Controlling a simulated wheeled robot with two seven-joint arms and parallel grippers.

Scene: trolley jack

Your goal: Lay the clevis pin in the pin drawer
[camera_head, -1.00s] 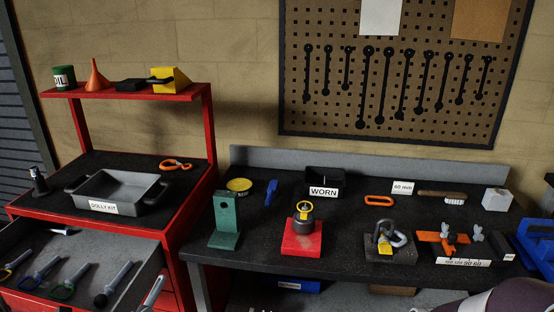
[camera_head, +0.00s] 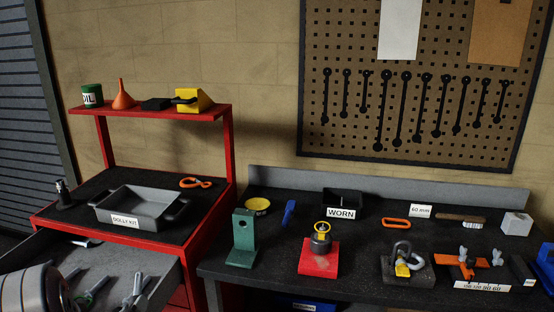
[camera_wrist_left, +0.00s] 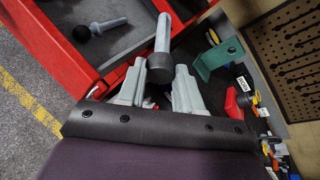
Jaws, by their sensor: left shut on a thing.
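My left gripper (camera_wrist_left: 158,92) is shut on the clevis pin (camera_wrist_left: 163,34), a grey shaft with a darker, thicker collar at the jaws. In the left wrist view the pin overlaps the edge of a red drawer; its height over it is unclear. The open pin drawer (camera_head: 158,272) is at lower left in the head view, under the red cart's top, with several pins lying inside. In the left wrist view a black-knobbed pin (camera_wrist_left: 98,28) lies in the drawer. The left jaws do not show clearly in the head view. My right gripper is not in view.
A grey tray (camera_head: 138,207) labelled DOLLY KIT stands on the cart. A red shelf (camera_head: 150,112) rises behind it. The dark bench (camera_head: 380,285) to the right holds a green bracket (camera_head: 243,238), a red block (camera_head: 318,258) and a WORN bin (camera_head: 342,198).

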